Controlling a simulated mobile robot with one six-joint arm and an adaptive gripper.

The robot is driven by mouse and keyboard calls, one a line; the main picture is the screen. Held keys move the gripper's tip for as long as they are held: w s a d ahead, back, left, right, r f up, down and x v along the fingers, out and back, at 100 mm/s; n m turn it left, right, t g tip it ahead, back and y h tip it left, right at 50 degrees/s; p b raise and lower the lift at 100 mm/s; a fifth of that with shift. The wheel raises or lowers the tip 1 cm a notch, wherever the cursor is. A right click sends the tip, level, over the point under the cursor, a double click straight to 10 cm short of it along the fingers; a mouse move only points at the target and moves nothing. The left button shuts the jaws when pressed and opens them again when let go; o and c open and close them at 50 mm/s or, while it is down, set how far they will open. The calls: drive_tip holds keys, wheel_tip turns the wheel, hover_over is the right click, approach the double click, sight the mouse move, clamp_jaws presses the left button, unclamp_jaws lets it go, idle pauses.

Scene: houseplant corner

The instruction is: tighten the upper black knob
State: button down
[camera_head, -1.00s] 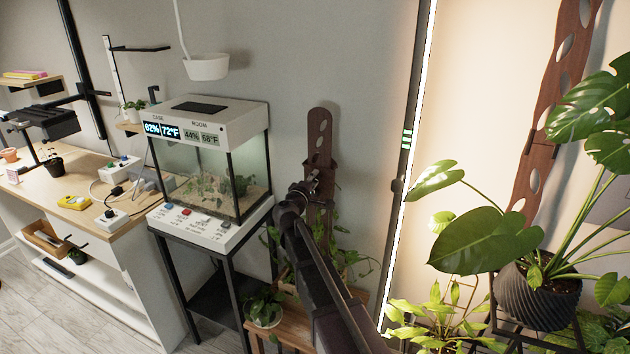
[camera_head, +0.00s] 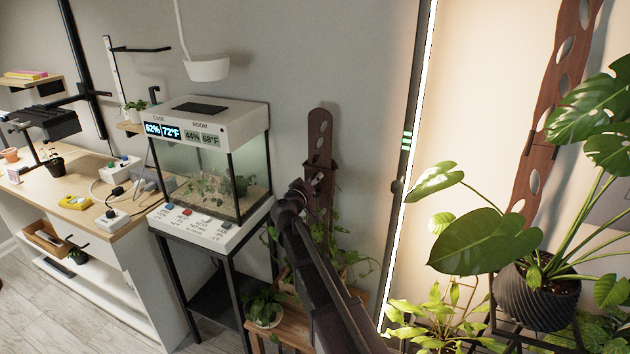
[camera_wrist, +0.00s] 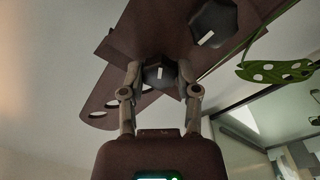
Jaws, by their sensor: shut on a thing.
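A slotted dark brown wooden post (camera_head: 319,138) with a rounded top stands against the grey wall in the head view. In the wrist view the post (camera_wrist: 150,35) runs diagonally, its rounded end at the left. The upper black knob (camera_wrist: 158,80), with a white mark, lies nearer that end. My gripper (camera_wrist: 160,73) is shut on it, one finger on each side. A second black knob (camera_wrist: 214,20), also with a white mark, sits farther along the post, clear of the fingers.
A glass terrarium (camera_head: 210,160) on a black stand is left of my arm. A holed green leaf (camera_wrist: 275,71) hangs right of the gripper in the wrist view. Potted plants (camera_head: 265,308) crowd below, and a lit light strip (camera_head: 411,165) stands to the right.

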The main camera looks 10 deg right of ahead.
drive_tip(key=shift+s+d+m, duration=0.1)
drive_tip(key=shift+m, duration=0.2)
drive_tip(key=shift+c, duration=1.7)
unclamp_jaws()
drive_tip(key=shift+s, duration=0.1)
